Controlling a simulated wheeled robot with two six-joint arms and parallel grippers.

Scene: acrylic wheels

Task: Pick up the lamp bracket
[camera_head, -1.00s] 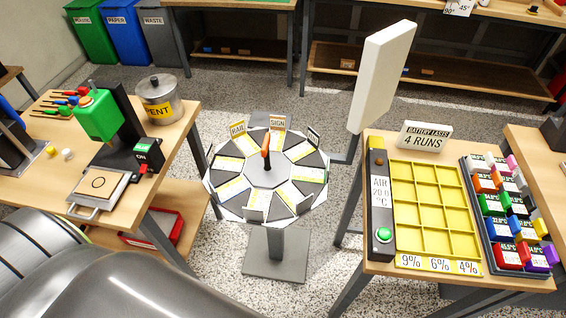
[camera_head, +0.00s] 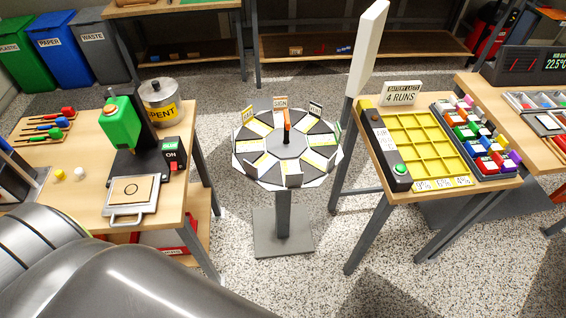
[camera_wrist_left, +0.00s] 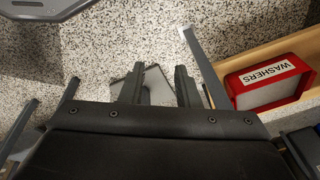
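I cannot pick out a lamp bracket for certain in either view. A many-sided wheel (camera_head: 287,152) with dark, white and yellow sectors stands on a grey post (camera_head: 284,215) in the middle of the head view. Upright tags stand on its rim, one reading SIGN (camera_head: 280,103). An orange-tipped pointer (camera_head: 287,122) rises at its hub. My left gripper (camera_wrist_left: 157,85) shows in the left wrist view with its two fingers apart and nothing seen between them but floor and a grey plate further down. My left arm fills the lower left of the head view; its gripper is out of frame there. My right gripper is not in view.
The left table (camera_head: 80,203) holds a green-headed press (camera_head: 122,125) and a SPENT pot (camera_head: 160,103). The right table (camera_head: 372,165) holds a yellow grid tray (camera_head: 412,145). A red WASHERS bin (camera_wrist_left: 240,95) lies right of my left gripper. Speckled floor is open around the post.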

